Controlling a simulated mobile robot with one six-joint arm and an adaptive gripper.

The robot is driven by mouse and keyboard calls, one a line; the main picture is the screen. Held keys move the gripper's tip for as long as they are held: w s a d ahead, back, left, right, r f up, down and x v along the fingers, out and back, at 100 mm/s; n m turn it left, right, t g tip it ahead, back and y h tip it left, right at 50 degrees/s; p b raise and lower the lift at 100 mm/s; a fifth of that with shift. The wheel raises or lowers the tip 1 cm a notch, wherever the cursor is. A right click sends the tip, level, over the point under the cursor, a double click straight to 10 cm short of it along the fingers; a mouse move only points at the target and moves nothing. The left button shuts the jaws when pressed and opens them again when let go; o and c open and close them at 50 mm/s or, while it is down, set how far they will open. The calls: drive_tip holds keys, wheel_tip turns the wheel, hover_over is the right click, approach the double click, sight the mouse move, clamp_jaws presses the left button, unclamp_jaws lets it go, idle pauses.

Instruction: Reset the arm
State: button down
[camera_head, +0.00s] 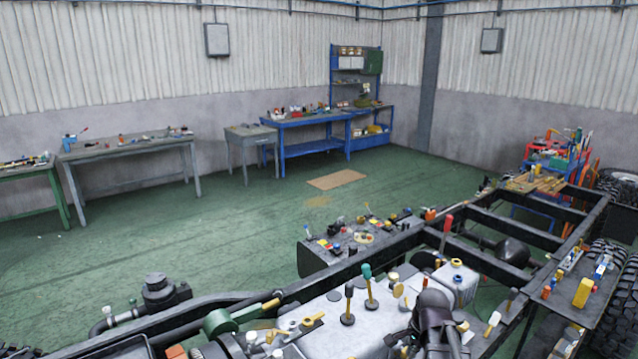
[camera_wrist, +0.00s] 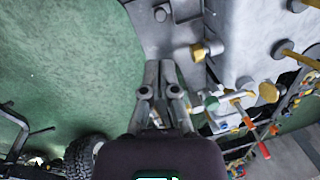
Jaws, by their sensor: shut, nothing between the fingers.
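My gripper (camera_wrist: 160,68) is in the middle of the wrist view, its grey fingers together and nothing held. Behind its fingertips is a grey metal surface with bolt-like pieces, part of the chassis. To its right is a pale panel (camera_wrist: 240,40) with yellow-topped knobs. I cannot tell the distance from the fingertips to these parts. In the head view, a dark jointed shape (camera_head: 437,318) at the bottom, right of centre, looks like part of my arm above the chassis; the fingers cannot be made out there.
The black chassis frame (camera_head: 490,258) spans the foreground, crowded with upright levers (camera_head: 367,285) and knobs. A tool-covered box (camera_head: 350,240) stands beside it. Tyres (camera_head: 615,300) are at the right. Workbenches (camera_head: 125,150) line the back wall. The green floor (camera_head: 220,230) between is mostly clear.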

drive_tip(key=s+a+f+n+g+h, duration=0.1)
drive_tip(key=s+a+n, duration=0.6)
drive_tip(key=n, duration=0.6)
drive_tip(key=shift+s+b, duration=0.3)
drive_tip(key=shift+b, duration=0.05)
